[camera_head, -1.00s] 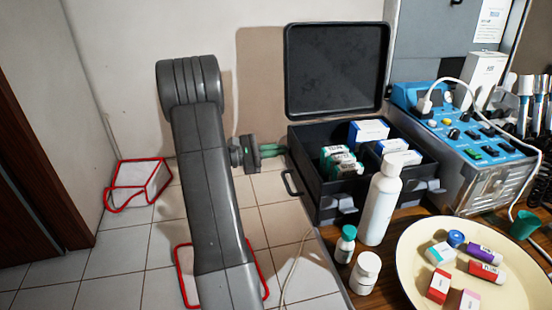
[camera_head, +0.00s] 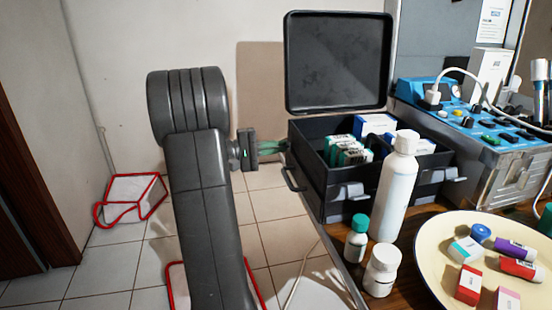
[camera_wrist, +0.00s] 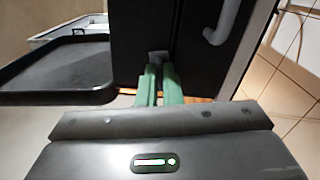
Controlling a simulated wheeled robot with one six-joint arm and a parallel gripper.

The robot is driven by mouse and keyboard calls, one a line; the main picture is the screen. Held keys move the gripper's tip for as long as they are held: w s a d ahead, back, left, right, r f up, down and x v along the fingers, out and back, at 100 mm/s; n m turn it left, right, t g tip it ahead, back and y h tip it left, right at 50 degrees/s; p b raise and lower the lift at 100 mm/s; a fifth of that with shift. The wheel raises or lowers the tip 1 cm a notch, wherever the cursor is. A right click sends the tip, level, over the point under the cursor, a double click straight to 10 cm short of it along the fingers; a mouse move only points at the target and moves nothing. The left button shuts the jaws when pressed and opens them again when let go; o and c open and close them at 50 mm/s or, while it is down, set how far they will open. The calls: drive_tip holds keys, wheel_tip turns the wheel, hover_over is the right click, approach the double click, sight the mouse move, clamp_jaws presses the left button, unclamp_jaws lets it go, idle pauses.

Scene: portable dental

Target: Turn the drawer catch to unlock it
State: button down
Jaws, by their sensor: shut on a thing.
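The dark case (camera_head: 308,175) stands on the worktop with its lid (camera_head: 337,62) raised. My gripper (camera_head: 279,146) reaches its left side from the left, with green fingers. In the wrist view, the green fingers (camera_wrist: 159,78) are close together at the case's dark side. They are shut on a small grey catch (camera_wrist: 158,57), mostly hidden between and behind the fingertips. How far the catch is turned cannot be told. A curved grey handle (camera_wrist: 222,24) lies to its right on the same side.
A white bottle (camera_head: 394,190), a teal-capped vial (camera_head: 356,243) and a white jar (camera_head: 382,273) stand in front of the case. A cream tray (camera_head: 437,262) holds small boxes. A blue-topped device (camera_head: 490,130) is at right. Tiled floor (camera_head: 125,255) is open at left.

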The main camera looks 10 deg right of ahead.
drive_tip(key=shift+f+m+b, duration=0.2)
drive_tip(key=shift+m+b, duration=0.9)
drive_tip(key=shift+r, duration=0.1)
drive_tip(key=c, duration=1.6)
unclamp_jaws()
drive_tip(key=shift+a, duration=0.15)
drive_tip(key=a+p, duration=0.3)
drive_tip(key=a, duration=1)
drive_tip(key=shift+s+a, duration=0.2)
drive_tip(key=shift+a, duration=0.1)
